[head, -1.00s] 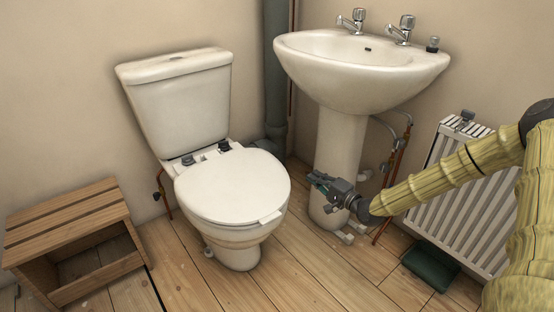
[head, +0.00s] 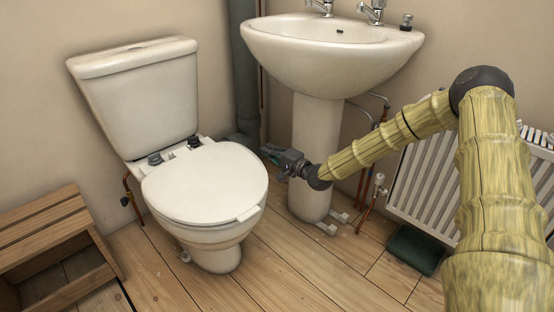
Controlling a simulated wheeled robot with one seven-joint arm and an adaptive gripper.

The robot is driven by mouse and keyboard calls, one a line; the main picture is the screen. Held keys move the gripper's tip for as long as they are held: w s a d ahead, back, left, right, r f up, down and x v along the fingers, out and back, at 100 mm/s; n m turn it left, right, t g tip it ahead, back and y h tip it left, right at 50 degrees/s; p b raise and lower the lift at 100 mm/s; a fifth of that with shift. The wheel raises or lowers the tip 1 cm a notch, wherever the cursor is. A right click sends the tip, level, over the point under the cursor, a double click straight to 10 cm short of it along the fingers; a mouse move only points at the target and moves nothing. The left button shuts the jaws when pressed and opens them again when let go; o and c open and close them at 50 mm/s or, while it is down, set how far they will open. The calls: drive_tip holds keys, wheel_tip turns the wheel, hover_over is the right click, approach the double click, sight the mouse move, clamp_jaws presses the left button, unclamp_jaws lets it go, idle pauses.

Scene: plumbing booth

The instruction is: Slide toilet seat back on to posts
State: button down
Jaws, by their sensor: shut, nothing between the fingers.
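The white toilet seat and lid (head: 205,183) lie shut on top of the toilet bowl (head: 218,246), left of the middle in the head view. Two dark posts, a left one (head: 155,158) and a right one (head: 194,141), show at the rear edge of the seat, in front of the cistern (head: 142,98). At this size I cannot tell whether the seat's hinges sit on them. A small pale tab (head: 249,213) sticks out at the seat's front right edge. My gripper (head: 268,151) is shut and empty, just right of the seat, pointing left, in front of the basin pedestal.
The basin (head: 332,50) on its pedestal (head: 312,185) stands close behind my gripper. A radiator (head: 424,185), copper pipes (head: 367,190) and a dark green tray (head: 414,251) are on the right. A wooden slatted box (head: 50,245) stands at left. Floorboards in front are clear.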

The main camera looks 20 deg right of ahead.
drive_tip(key=shift+s+a+b, duration=0.55)
drive_tip(key=shift+a, duration=0.25)
drive_tip(key=shift+s+a+b, duration=0.5)
drive_tip(key=shift+a+b, duration=0.05)
drive_tip(key=shift+a, duration=0.2)
drive_tip(key=shift+s+a+p, duration=0.5)
drive_tip(key=shift+a+p, duration=0.05)
drive_tip(key=shift+p, duration=0.2)
